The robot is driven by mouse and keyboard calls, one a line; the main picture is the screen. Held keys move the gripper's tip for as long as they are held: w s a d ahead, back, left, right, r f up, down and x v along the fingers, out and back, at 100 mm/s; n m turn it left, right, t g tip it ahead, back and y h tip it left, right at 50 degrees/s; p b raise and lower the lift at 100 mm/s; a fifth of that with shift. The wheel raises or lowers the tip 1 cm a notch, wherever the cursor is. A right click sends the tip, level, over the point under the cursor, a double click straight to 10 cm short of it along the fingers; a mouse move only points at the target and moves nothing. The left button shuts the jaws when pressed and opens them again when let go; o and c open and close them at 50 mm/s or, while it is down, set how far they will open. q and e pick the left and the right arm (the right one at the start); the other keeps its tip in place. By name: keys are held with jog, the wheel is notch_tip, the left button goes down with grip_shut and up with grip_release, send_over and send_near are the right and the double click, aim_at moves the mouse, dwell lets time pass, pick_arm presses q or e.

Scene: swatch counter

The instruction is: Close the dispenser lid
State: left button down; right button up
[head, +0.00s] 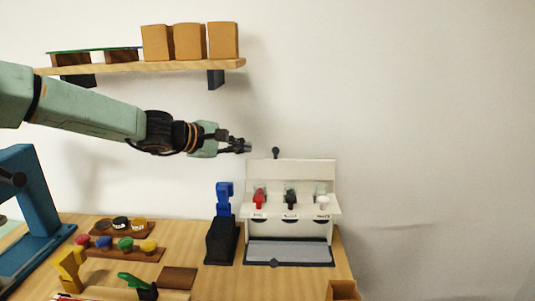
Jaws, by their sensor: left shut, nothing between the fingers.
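The dispenser (290,231) is a white box at the back right of the counter. Its white lid (291,171) stands raised at the back, with a dark round knob (276,152) above its top edge. Red, black and white taps show on the dispenser's front, over a grey drip tray (289,252). My left gripper (248,146) is shut and empty. It shows in the air to the left of the knob, with a small gap between them in the picture. My right gripper is not in view.
A blue and black device (222,230) stands just left of the dispenser. Racks with coloured knobs (125,246) lie on the wooden counter's left part. A wall shelf (150,67) with orange-brown boxes (190,42) hangs above my left arm. The wall at right is bare.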

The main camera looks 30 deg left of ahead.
aim_at(290, 163)
pick_arm(q)
jog(key=w, duration=0.1)
jog(key=f+b, duration=0.1)
jog(key=w, duration=0.1)
jog(key=shift+w+d+f, duration=0.25)
jog(key=shift+w+f, duration=0.05)
jog(key=shift+f, duration=0.1)
jog(key=x, duration=0.4)
jog(key=shift+w+d+r+b, duration=0.2)
jog(key=shift+d+b, duration=0.1)
jog(key=shift+d, duration=0.1)
jog(key=shift+w+f, duration=0.15)
jog(key=shift+w, duration=0.15)
jog(key=shift+d, duration=0.15)
jog(key=shift+w, duration=0.1)
